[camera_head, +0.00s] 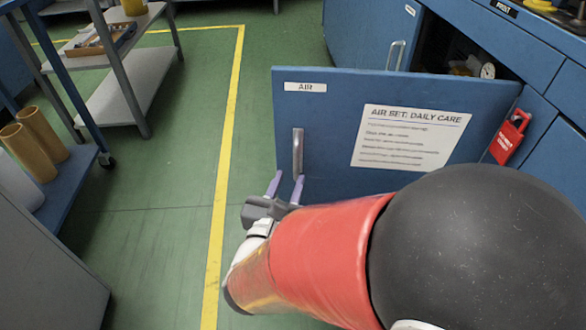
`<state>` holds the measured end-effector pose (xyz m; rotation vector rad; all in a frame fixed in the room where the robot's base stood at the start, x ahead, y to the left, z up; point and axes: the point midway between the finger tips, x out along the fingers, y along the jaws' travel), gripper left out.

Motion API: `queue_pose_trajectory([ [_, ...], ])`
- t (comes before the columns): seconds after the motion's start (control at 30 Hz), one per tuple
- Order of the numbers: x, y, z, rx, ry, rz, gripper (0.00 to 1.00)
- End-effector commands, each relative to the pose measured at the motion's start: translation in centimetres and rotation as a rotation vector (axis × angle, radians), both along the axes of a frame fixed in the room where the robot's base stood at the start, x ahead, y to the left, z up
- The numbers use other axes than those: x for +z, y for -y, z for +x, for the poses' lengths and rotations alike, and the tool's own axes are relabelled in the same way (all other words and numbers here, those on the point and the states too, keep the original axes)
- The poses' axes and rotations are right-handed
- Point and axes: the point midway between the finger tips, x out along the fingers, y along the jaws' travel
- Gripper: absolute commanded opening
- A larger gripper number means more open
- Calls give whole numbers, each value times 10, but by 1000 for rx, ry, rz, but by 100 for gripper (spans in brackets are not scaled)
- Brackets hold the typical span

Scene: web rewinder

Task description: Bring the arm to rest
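My gripper (286,181) is at the lower middle of the head view, with its two pale purple fingers apart and nothing seen between them. It is in front of the open blue door labelled AIR (340,91), just below the door's grey bar handle (298,153). The right fingertip appears close to the handle's lower end; I cannot tell whether they touch. My red and black arm stretches from the lower right and hides the lower part of the door.
Behind the door, the dark cabinet opening (440,45) shows a round gauge (487,71). A red tag (509,137) hangs at the right. A grey shelf cart (125,85) and brown tubes on a blue cart (75,185) stand left. Green floor (165,215) with a yellow line is clear between.

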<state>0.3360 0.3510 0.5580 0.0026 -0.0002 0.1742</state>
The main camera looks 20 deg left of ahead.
Motion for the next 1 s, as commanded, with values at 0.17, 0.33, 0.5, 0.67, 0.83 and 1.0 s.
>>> queue_pose_trajectory([
  [0.17,0,2,-10,0,0,1,29],
  [0.33,0,2,-10,0,0,1,29],
  [0.5,0,2,-9,-1,0,1,29],
  [0.67,2,6,-6,-16,-5,8,29],
  [0.83,20,61,24,-218,-71,112,29],
  [1.0,43,183,52,-649,-208,403,29],
])
